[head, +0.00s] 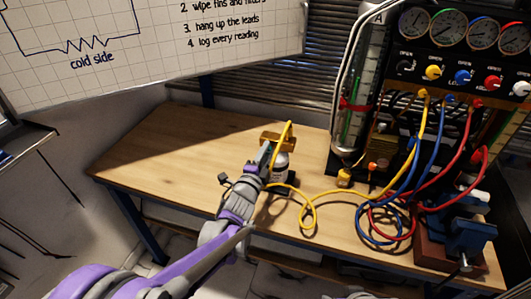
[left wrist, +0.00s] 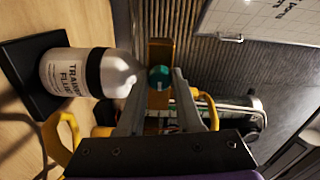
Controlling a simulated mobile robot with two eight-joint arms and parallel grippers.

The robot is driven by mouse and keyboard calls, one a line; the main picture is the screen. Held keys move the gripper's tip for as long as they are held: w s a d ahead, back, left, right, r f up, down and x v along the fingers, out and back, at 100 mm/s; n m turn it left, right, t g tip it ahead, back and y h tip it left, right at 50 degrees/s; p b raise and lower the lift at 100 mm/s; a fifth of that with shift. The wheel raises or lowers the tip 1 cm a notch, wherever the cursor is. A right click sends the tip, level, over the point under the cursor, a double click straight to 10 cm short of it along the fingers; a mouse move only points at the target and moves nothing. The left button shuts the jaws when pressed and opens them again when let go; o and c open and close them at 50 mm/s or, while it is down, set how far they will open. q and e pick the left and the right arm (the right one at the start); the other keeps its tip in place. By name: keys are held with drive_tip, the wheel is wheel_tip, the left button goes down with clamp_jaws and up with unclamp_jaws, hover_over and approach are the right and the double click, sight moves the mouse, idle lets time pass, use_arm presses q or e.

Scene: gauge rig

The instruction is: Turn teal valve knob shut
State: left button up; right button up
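The teal valve knob (left wrist: 160,77) is round with a pale mark and shows in the left wrist view in front of a brass-coloured block (left wrist: 160,52). My left gripper (left wrist: 162,84) is open, one finger on each side of the knob's line, with gaps visible. I cannot tell whether the knob is between the fingertips or just beyond them. In the head view my left gripper (head: 268,156) is at the brass block (head: 277,139) and hides the knob. My right gripper is not in view.
A white bottle (left wrist: 70,72) with a grey shoulder stands on a black base (left wrist: 22,62), close beside the left finger. A yellow hose (head: 306,205) loops beside my arm. Blue and red hoses and a blue vise (head: 470,238) are right. The wooden tabletop (head: 170,150) is clear at left.

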use_arm(q)
drive_tip(key=o, duration=0.5)
drive_tip(key=shift+c, duration=0.2)
drive_tip(key=v, duration=1.1)
drive_tip(key=shift+b, duration=0.45)
drive_tip(key=s+a+f+n+g+y+p, duration=0.1)
drive_tip(key=s+a+n+g+y+p, duration=0.35)
drive_tip(key=s+a+n, duration=0.65)
drive_tip(key=s+a+f+n+g, duration=0.1)
drive_tip(key=s+f+n+g, duration=0.1)
drive_tip(key=s, duration=0.5)
drive_tip(key=s+a+f+n+g+y, duration=0.1)
drive_tip(key=s+a+f+n+g, duration=0.1)
drive_tip(key=s+n+g, duration=0.3)
drive_tip(key=s+f+n, duration=0.1)
drive_tip(key=s+n, duration=0.1)
drive_tip(key=s, duration=0.1)
drive_tip(key=shift+s+p, duration=0.35)
drive_tip(key=shift+p, duration=0.05)
